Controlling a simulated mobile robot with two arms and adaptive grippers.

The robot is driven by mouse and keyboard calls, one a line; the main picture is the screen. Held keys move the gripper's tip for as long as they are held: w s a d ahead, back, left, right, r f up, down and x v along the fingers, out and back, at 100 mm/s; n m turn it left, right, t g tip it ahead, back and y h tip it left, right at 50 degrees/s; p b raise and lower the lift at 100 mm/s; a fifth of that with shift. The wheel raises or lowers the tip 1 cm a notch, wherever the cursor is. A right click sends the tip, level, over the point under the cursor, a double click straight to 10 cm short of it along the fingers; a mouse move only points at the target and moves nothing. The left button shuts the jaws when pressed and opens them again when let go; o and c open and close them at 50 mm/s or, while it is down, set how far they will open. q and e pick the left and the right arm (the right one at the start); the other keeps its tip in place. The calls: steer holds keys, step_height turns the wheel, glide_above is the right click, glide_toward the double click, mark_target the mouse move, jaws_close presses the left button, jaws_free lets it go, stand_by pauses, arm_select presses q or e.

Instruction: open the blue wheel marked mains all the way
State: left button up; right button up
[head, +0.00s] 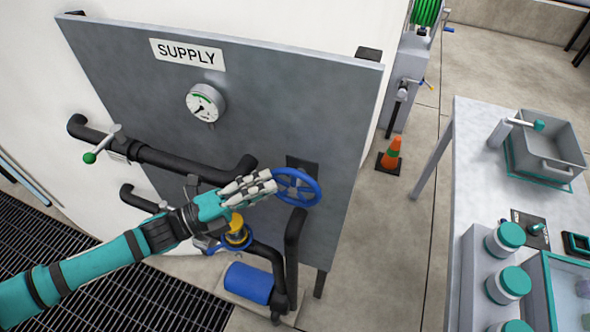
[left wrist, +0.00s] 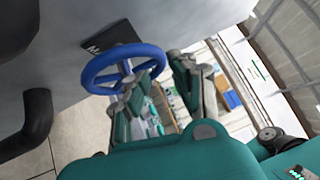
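The blue wheel (head: 313,190) is mounted on the grey supply panel, in front of a dark plate (head: 291,162). In the left wrist view the wheel (left wrist: 92,72) shows close up, and its plate (left wrist: 118,33) bears partly hidden letters starting "MA". My left gripper (head: 272,182) is at the wheel's left side in the head view. In the left wrist view its fingers (left wrist: 155,72) are spread, with the wheel's right rim near and partly between the tips. I cannot tell whether they touch it. My right gripper is out of view.
A gauge (head: 205,103) and black pipes (head: 180,160) are on the panel. A yellow-and-blue valve (head: 237,232) and a blue cylinder (head: 248,283) sit below my left gripper. An orange cone (head: 391,155) and a workbench (head: 470,130) stand to the right.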

mark_target(295, 171)
arm_select(q)
steer(key=x, duration=0.7)
jaws_close()
